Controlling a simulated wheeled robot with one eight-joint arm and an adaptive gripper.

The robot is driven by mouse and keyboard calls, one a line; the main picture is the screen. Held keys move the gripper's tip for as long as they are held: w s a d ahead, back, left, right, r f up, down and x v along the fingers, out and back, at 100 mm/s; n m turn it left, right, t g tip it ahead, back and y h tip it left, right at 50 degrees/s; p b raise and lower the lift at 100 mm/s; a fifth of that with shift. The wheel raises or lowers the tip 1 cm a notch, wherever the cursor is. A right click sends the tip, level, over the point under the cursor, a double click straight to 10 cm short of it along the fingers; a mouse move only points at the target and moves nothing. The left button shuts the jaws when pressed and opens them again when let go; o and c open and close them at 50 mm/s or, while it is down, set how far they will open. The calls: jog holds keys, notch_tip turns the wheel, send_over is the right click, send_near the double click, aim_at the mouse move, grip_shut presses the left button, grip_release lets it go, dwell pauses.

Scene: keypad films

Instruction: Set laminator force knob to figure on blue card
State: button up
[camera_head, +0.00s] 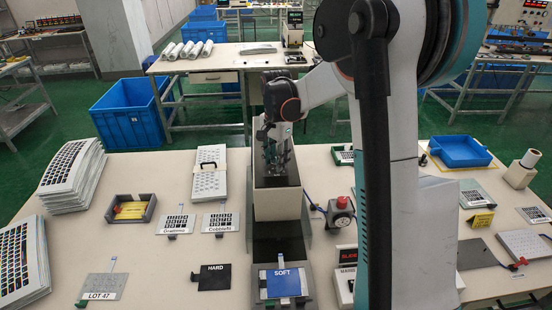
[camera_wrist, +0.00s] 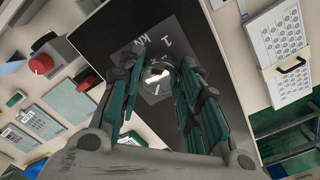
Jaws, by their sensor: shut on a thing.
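The laminator (camera_head: 277,205) is a pale box with a dark top, standing mid-table. In the wrist view its force knob (camera_wrist: 156,74) is a small round dial with a white mark, on a grey plate printed "1" and "kN". My gripper (camera_head: 277,160) reaches down over the dark top; in the wrist view its green-padded fingers (camera_wrist: 158,82) close on the knob from both sides. The fingers hide part of the scale. A blue card (camera_head: 283,282) reading "SOFT" lies on the front of the machine; I cannot read a figure on it.
A black card (camera_head: 214,277) reading "HARD" lies left of the blue card. A red button (camera_head: 341,202) on a grey box stands right of the laminator. A handled perforated plate (camera_head: 209,174) and keypad sheets (camera_head: 72,176) are left. A blue tray (camera_head: 460,152) is right.

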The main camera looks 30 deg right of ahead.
jog(key=o, duration=1.1)
notch_tip(320, 180, up, 12)
